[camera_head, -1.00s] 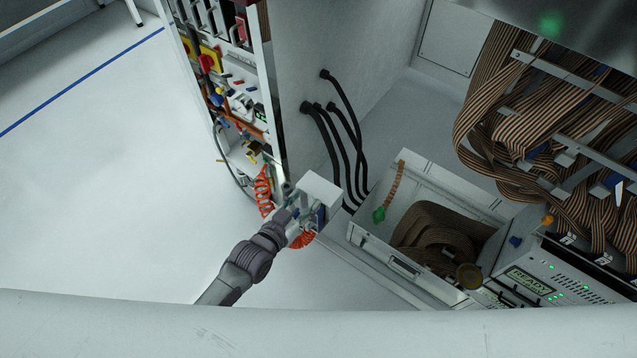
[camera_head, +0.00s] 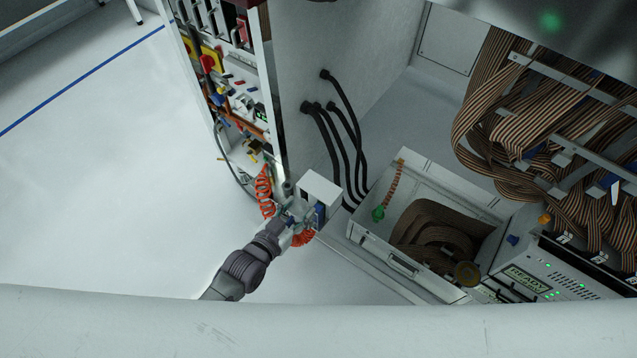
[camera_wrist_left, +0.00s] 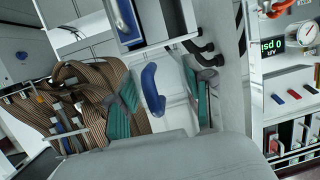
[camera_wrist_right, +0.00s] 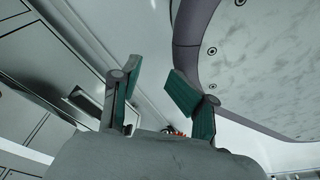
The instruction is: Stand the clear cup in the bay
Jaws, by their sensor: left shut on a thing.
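My left gripper (camera_head: 297,221) is at the front of a small white box (camera_head: 321,187) with a blue panel (camera_head: 320,213), in the head view. In the left wrist view its two teal-padded fingers (camera_wrist_left: 162,104) are shut on the clear cup (camera_wrist_left: 172,92). The cup is hard to make out; a curved blue shape shows within it. The white box's blue part (camera_wrist_left: 126,22) is above it in that view. I cannot tell which recess is the bay. My right gripper (camera_wrist_right: 160,95) shows only in its wrist view, open and empty.
An open drawer (camera_head: 360,236) with coiled ribbon cable (camera_head: 430,225) stands right of the box. Black cables (camera_head: 345,140) hang behind it. A red coiled cord (camera_head: 264,190) and a cabinet of controls (camera_head: 235,100) are left. The floor (camera_head: 100,190) is clear further left.

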